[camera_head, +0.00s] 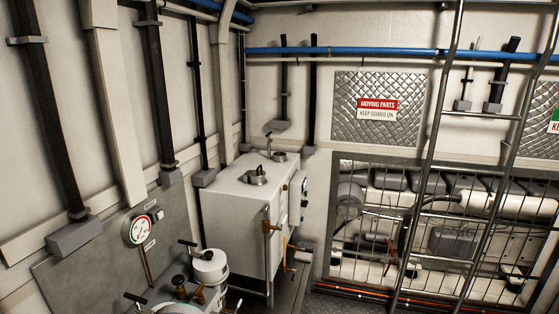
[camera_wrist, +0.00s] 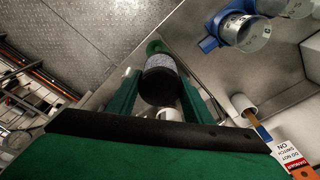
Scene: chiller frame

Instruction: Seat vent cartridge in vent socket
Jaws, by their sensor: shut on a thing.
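In the wrist view my gripper (camera_wrist: 158,72) has two green fingers, one on each side of a dark cylinder with a greyish band and a green far end. I take this to be the vent cartridge (camera_wrist: 161,82). The gripper is shut on it, and the cartridge points away from my wrist. A small white round part (camera_wrist: 169,115) shows just below it between the fingers; I cannot tell what it is. I cannot pick out the vent socket with certainty in either view. My gripper and the cartridge do not show in the head view.
The head view shows a white cabinet (camera_head: 235,215) with a round fitting (camera_head: 254,177) on top, a gauge (camera_head: 139,229), a ladder (camera_head: 432,140) and a wire guard (camera_head: 345,240). The wrist view shows clear cups in blue holders (camera_wrist: 252,32), a white cylinder (camera_wrist: 243,105) and a danger sign (camera_wrist: 290,158).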

